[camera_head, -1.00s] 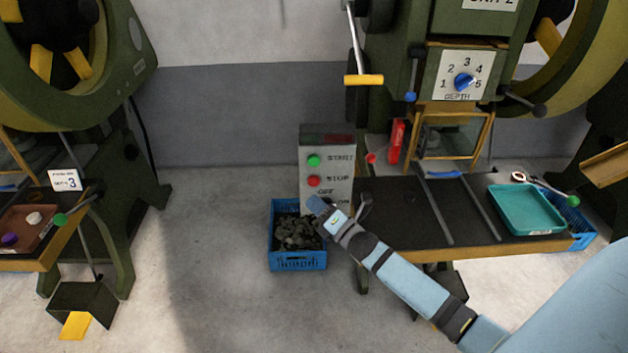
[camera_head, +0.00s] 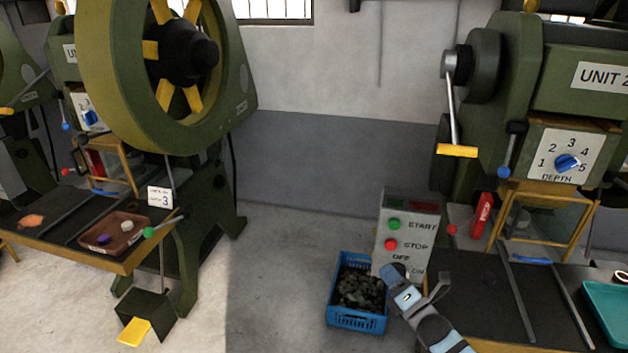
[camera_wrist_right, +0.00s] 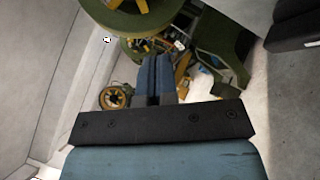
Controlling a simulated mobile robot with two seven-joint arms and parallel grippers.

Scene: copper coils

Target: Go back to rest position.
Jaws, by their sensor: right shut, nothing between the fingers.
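My right gripper (camera_head: 394,275) is in front of the lower part of the grey control box (camera_head: 408,222), beside its OFF/ON switch, which it partly covers. In the right wrist view its two fingers (camera_wrist_right: 155,75) lie together, shut with nothing between them. I cannot tell whether the gripper touches the box. The box has a green START button (camera_head: 394,224) and a red STOP button (camera_head: 391,244). My left gripper is not in view.
A blue crate (camera_head: 357,321) of dark pieces stands on the floor left of the box. The Unit 2 press (camera_head: 545,90) and its table with a teal tray (camera_head: 612,310) are at right. Another press (camera_head: 100,120) with a table stands at left. Open floor lies between.

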